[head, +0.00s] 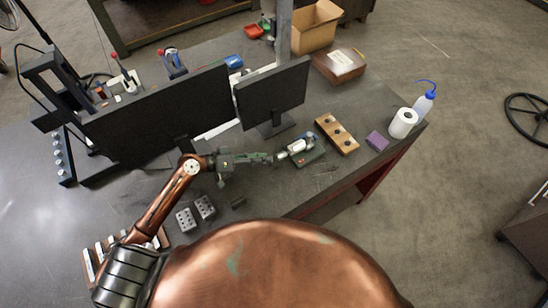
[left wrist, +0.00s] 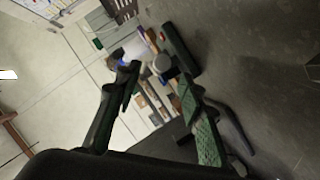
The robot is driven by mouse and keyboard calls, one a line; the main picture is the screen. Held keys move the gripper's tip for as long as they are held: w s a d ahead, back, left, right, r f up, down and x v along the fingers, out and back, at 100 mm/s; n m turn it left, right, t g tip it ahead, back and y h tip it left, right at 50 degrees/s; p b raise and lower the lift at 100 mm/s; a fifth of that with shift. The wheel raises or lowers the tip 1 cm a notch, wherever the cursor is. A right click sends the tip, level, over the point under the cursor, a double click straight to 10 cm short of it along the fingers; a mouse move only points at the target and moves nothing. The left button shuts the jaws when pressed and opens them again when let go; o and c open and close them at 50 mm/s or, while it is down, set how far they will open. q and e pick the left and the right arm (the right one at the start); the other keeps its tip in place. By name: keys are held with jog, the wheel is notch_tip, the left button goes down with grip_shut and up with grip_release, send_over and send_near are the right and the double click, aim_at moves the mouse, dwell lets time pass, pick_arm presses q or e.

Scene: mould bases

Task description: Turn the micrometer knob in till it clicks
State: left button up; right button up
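The micrometer (head: 298,147), with a white and grey body, lies in a dark stand (head: 308,158) on the grey bench, right of the monitors. My left gripper (head: 270,158) reaches it from the left, its fingertips close to the micrometer's left end. In the left wrist view the two dark green fingers (left wrist: 152,66) stand apart. A round pale grey end (left wrist: 161,64), which looks like the knob, shows between the tips. Whether either finger touches it cannot be told. My right gripper is in neither view.
Two monitors (head: 160,112) (head: 272,95) stand behind my left arm. A wooden block with dark holes (head: 337,134), a purple block (head: 377,141) and a white roll (head: 403,123) lie to the right. Grey drilled blocks (head: 195,214) lie nearer me. The bench edge is close in front of the stand.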

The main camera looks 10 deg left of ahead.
aim_at(277, 157)
pick_arm(q)
jog(key=x, duration=0.7)
jog(key=shift+w+d+f, duration=0.15)
jog(key=shift+w+f, duration=0.05)
jog(key=shift+w, duration=0.05)
grip_shut()
